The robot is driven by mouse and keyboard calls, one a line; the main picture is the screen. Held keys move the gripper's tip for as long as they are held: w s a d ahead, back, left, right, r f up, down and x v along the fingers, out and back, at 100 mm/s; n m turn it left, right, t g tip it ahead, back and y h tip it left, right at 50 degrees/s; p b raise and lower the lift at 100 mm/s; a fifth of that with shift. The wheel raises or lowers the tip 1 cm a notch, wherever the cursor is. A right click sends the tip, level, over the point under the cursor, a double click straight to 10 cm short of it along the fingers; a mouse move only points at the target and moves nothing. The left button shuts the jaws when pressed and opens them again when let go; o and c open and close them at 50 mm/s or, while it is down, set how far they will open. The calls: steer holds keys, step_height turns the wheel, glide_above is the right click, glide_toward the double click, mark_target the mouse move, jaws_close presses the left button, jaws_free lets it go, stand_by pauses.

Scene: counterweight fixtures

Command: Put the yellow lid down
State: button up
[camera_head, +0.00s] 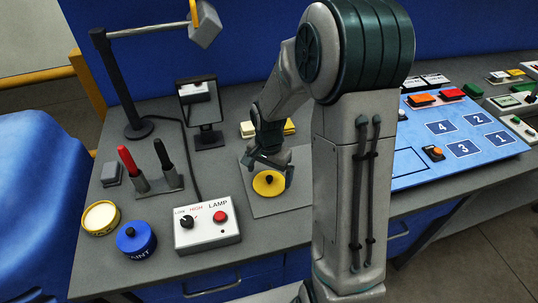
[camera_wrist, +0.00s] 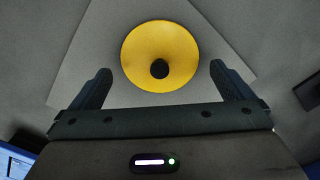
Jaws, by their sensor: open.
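The yellow lid (camera_head: 268,184) is a round disc with a black knob on top. It lies flat on a grey square mat (camera_head: 297,204) on the workbench. In the wrist view the lid (camera_wrist: 160,42) sits just ahead of my gripper (camera_wrist: 160,78), centred between the two fingers. The fingers are spread wide and do not touch the lid or its knob. In the head view my gripper (camera_head: 270,171) is just above and beside the lid, and my arm hides part of the mat.
A lamp control box (camera_head: 207,225), a blue paint tin (camera_head: 136,240) and an open yellow tin (camera_head: 101,217) stand at the left front. A blue numbered board (camera_head: 420,165) lies right.

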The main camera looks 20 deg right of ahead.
mark_target(269, 178)
step_height(269, 178, up, 10)
steer(key=s+r+n+t, duration=0.1)
steer(key=s+r+n, duration=0.2)
steer(key=s, duration=0.5)
steer(key=s+r+n+t, duration=0.2)
steer(key=s+n, duration=0.4)
steer(key=s, duration=0.3)
steer(key=shift+s+r, duration=0.15)
steer(key=shift+r, duration=0.45)
